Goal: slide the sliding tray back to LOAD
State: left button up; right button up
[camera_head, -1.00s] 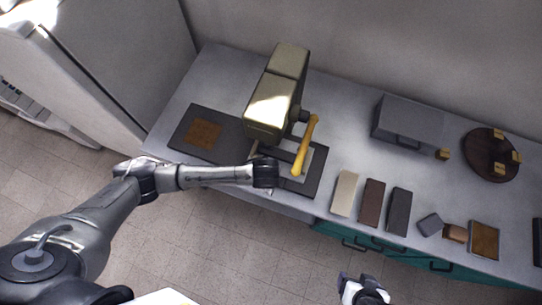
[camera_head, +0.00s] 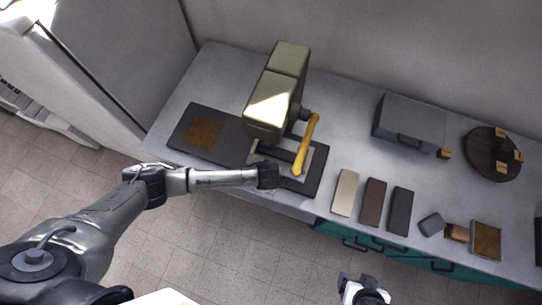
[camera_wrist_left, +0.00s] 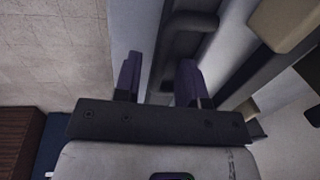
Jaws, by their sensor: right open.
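The sliding tray (camera_head: 258,158) shows as a pale-framed piece on the dark base plate (camera_head: 222,150), under the brass-coloured press head (camera_head: 277,95). A brown square (camera_head: 203,132) lies on the plate's left part. The left gripper (camera_head: 270,186) is at the tray's front edge; its fingers are mostly hidden in the head view. In the left wrist view (camera_wrist_left: 160,78) its two fingers are apart, with a dark looped handle (camera_wrist_left: 192,22) just ahead and partly between them. I cannot tell whether they touch it. The right gripper (camera_head: 362,286) is open and empty, low in front of the counter.
The yellow lever (camera_head: 306,146) leans over the tray's right side. Several flat blocks (camera_head: 373,203) lie right of the plate. A grey box (camera_head: 408,124) and a round wooden stand (camera_head: 487,153) are at the back right. Teal drawers (camera_head: 383,250) are below the counter.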

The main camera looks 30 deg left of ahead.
aim_at(193, 154)
pick_arm(q)
grip_shut()
dwell(0.3)
jog(key=shift+a, duration=0.2)
jog(key=a+p, duration=0.1)
jog(key=a, duration=0.3)
jog(key=s+a+p, duration=0.1)
jog(key=a+p, duration=0.1)
jog(key=a, duration=0.3)
jog(key=a+p, duration=0.1)
jog(key=a, duration=0.3)
jog(key=shift+s+a+r+p, duration=0.2)
jog(key=shift+a+p, duration=0.1)
jog(key=shift+p, duration=0.1)
jog(key=a, duration=0.6)
jog(key=s+a, duration=0.1)
jog(key=a, duration=1.1)
jog(key=shift+s+f+b, duration=0.2)
jog(key=shift+s+b, duration=0.15)
jog(key=shift+b, duration=0.05)
jog(key=shift+a, duration=0.1)
